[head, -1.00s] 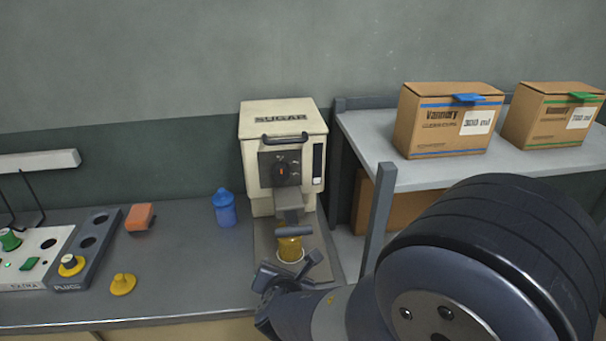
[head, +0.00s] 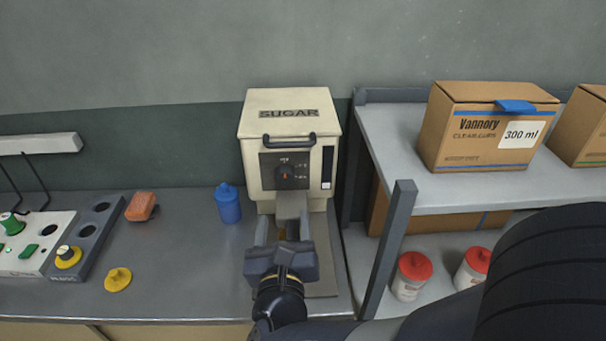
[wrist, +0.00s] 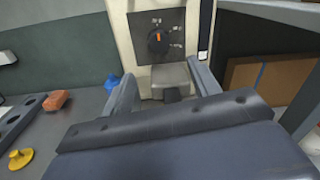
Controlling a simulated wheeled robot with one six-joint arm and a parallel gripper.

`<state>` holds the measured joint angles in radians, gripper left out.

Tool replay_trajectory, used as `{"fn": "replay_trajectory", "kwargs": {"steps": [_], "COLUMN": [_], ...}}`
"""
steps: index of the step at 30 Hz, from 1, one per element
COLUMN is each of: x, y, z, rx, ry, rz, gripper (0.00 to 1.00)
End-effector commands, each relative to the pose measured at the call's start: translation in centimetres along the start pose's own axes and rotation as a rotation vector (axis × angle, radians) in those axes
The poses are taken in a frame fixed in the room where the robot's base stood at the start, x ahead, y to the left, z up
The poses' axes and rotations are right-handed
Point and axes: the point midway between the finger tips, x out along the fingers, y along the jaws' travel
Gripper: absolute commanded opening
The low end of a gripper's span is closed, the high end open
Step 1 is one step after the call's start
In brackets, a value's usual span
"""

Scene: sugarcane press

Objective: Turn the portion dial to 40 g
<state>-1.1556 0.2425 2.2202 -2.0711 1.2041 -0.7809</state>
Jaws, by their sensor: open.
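The cream sugar dispenser (head: 290,120) stands on the counter against the wall, with SUGAR printed on its top. Its portion dial (head: 285,175) is a dark round knob with an orange pointer on a black plate; it also shows in the wrist view (wrist: 158,40). The pointer looks roughly upright, and the plate's marks are too small to read. My gripper (head: 284,230) is open and empty, in front of the grey spout (head: 292,205) and below the dial, not touching the dial.
A blue bottle (head: 228,204), an orange block (head: 141,206), a yellow knob (head: 118,279) and a control panel (head: 40,243) are to the left. A shelf post (head: 390,245) stands close on the right, with boxes (head: 490,130) and red-lidded jars (head: 411,275).

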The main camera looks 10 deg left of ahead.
Motion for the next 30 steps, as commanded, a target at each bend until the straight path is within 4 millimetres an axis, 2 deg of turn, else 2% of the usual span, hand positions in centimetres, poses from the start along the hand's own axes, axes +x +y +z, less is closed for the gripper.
{"fn": "replay_trajectory", "kwargs": {"steps": [5, 18, 24, 30], "x": [1.8, 9.1, 10.5, 10.6], "y": [-0.1, -0.1, 0.0, 0.0], "z": [0.0, 0.0, 0.0, -0.1], "rx": [-0.001, 0.0, 0.001, 0.001], "ry": [0.001, 0.003, 0.002, 0.002], "rz": [-0.004, -0.003, -0.001, 0.0], "gripper": [0.58, 0.58, 0.58, 0.58]}}
